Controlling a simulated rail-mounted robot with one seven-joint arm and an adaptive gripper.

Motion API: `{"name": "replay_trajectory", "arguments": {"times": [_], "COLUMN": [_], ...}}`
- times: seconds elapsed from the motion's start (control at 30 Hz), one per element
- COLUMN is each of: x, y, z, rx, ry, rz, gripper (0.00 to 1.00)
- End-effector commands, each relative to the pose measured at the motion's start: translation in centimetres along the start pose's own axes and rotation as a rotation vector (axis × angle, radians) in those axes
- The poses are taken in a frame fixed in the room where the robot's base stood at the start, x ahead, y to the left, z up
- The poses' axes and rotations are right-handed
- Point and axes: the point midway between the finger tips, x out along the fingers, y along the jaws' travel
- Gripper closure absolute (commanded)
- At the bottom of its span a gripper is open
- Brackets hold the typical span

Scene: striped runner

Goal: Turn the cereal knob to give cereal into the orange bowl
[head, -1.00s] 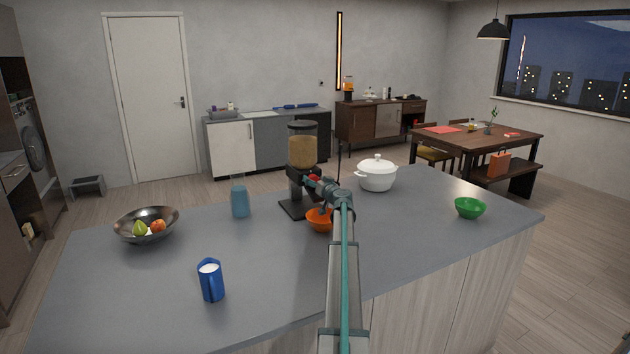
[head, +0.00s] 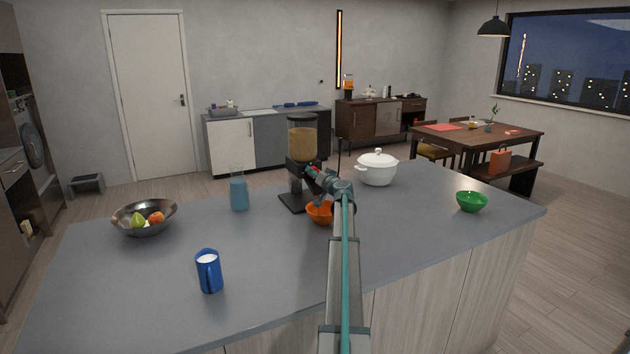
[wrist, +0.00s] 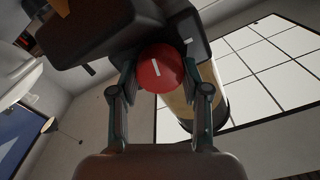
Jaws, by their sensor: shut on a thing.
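The cereal dispenser (head: 303,142) stands on the grey counter, with a clear hopper of tan cereal above a black body. Its round red knob (wrist: 161,69) has a white mark and sits between my fingers in the wrist view. My gripper (wrist: 160,88) is shut on the knob, a finger on each side. In the head view my gripper (head: 317,174) is at the dispenser's front, and my arm hides part of it. The orange bowl (head: 318,214) sits on the counter below the dispenser's front, partly behind my arm. Its inside is not clearly visible.
A white lidded pot (head: 377,170) stands right of the dispenser and a green bowl (head: 472,202) further right. A blue glass bottle (head: 239,194) is to the left. A blue pitcher (head: 208,271) and a fruit bowl (head: 130,222) stand nearer the left. The front counter (head: 265,290) is clear.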

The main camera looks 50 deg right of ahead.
Motion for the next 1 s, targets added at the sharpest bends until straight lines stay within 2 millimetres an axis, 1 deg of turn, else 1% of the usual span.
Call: {"name": "replay_trajectory", "arguments": {"times": [0.03, 0.2, 0.57, 0.6, 0.67, 0.7, 0.73, 1.0], "x": [0.01, -0.02, -0.04, -0.04, -0.04, -0.04, -0.04, -0.04], "y": [0.26, 0.15, 0.05, 0.05, 0.06, 0.06, 0.06, 0.06], "z": [0.42, 0.16, 0.0, 0.0, 0.0, 0.0, 0.0, 0.0], "rx": [0.038, 0.129, 0.147, 0.147, 0.147, 0.146, 0.146, 0.146], "ry": [0.001, 0.0, -0.001, -0.001, -0.001, -0.001, -0.001, 0.0], "rz": [0.0, 0.0, 0.0, 0.0, 0.0, 0.0, 0.0, 0.0], "gripper": [0.88, 0.88, 0.88, 0.47, 0.37, 0.3, 0.28, 0.28]}}
